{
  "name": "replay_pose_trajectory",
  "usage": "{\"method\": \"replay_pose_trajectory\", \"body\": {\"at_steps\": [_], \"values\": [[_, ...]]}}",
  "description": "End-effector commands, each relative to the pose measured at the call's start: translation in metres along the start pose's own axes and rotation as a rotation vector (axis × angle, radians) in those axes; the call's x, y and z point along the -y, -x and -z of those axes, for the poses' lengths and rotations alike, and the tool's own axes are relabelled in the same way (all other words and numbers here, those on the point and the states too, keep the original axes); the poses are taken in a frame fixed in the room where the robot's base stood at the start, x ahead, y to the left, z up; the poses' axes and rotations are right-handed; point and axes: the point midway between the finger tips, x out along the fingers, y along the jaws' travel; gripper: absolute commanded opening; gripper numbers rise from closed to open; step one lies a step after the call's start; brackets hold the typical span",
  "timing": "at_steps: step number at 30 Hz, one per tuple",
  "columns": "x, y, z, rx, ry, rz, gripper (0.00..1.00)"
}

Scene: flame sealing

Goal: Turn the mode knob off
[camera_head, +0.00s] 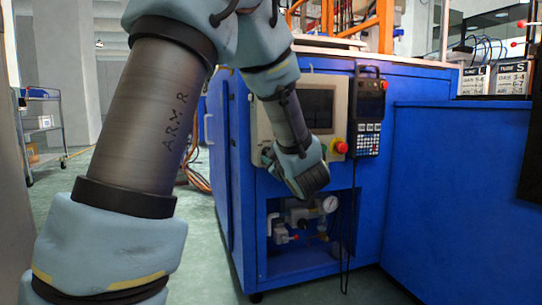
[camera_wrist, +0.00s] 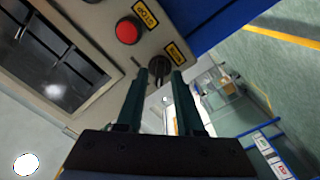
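The mode knob (camera_wrist: 159,67) is a small dark knob on the beige control panel, beside a yellow label (camera_wrist: 175,53) in the wrist view. My gripper (camera_wrist: 162,73) has its two dark fingers apart, with the tips at either side of the knob in this view. I cannot tell whether the fingers touch it or stop just short. In the head view my gripper (camera_head: 311,180) is at the lower part of the panel (camera_head: 262,120). There its fingertips and the knob are hidden.
A red push button (camera_wrist: 127,31) with a yellow STOP label sits near the knob. A red emergency stop (camera_head: 341,147) and a hanging pendant (camera_head: 369,115) are right of my gripper. Below is a cabinet opening with a gauge (camera_head: 329,204) and fittings.

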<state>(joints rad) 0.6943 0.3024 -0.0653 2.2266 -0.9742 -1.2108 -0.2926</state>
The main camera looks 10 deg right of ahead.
Motion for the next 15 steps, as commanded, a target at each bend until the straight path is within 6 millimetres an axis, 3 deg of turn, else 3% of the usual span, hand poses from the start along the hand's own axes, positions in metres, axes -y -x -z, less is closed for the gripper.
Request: {"method": "replay_pose_trajectory", "body": {"at_steps": [10, 15], "values": [[-0.001, 0.002, 0.0, 0.001, -0.001, -0.001, 0.44], [-0.003, 0.023, 0.001, 0.004, -0.002, -0.002, 0.44]]}}
